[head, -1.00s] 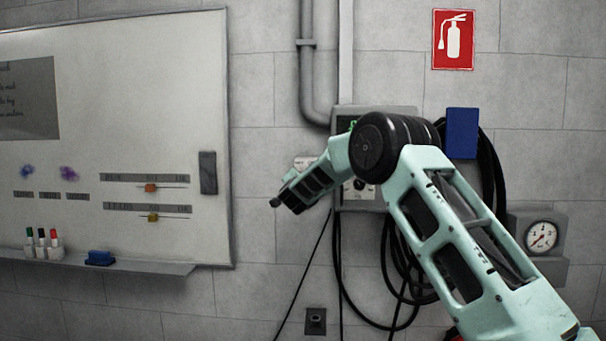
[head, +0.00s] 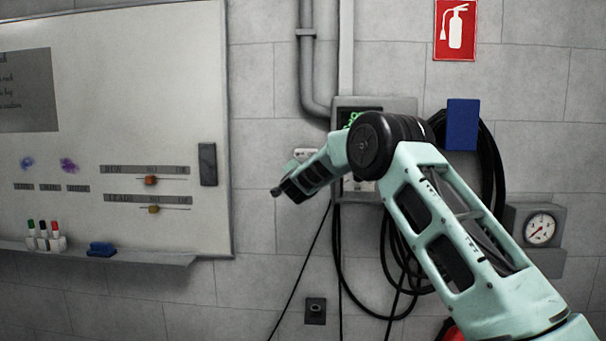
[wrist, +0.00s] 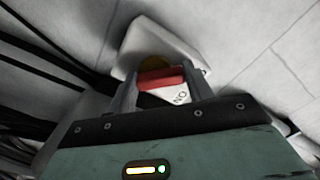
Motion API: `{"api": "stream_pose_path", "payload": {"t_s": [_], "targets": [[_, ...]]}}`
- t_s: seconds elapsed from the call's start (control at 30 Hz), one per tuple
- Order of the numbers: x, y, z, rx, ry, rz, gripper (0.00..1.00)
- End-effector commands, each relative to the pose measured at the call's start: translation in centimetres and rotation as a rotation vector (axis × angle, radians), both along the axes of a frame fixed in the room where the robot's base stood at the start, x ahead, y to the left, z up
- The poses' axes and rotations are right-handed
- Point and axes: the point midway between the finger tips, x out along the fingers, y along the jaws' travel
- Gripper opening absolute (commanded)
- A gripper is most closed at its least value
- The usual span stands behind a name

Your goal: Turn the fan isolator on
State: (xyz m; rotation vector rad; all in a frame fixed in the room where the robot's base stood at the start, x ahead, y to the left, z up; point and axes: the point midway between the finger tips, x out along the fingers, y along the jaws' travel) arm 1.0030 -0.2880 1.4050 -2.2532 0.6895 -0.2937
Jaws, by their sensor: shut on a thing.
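The fan isolator appears to be the pale box on the wall with a red handle (wrist: 162,78) over a yellow disc (wrist: 153,63). The box's white casing (wrist: 160,36) fills the upper middle of the wrist view. My gripper (wrist: 160,82) is shut on the red handle, one finger on each side. A white label with lettering that looks like "ON" (wrist: 180,97) shows just below the handle, between the fingers. In the head view only the top edge of a pale box (head: 304,153) shows above my wrist; the handle and my fingertips are hidden there.
A grey control panel (head: 398,103) is behind my arm, with black cables (head: 341,250) hanging below. A blue box (head: 462,125) and a gauge (head: 540,229) are on the right. A whiteboard (head: 120,100) with a tray (head: 150,259) is on the left.

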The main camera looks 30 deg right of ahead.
Motion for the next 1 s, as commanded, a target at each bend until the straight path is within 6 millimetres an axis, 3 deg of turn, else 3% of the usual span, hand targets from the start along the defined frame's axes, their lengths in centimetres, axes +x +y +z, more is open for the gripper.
{"api": "stream_pose_path", "payload": {"t_s": [0.27, 1.0], "targets": [[-0.06, -0.07, -0.50, 0.112, -0.077, -0.001, 0.28], [-0.25, -0.39, -0.29, 0.684, -0.462, -0.001, 0.28]]}}
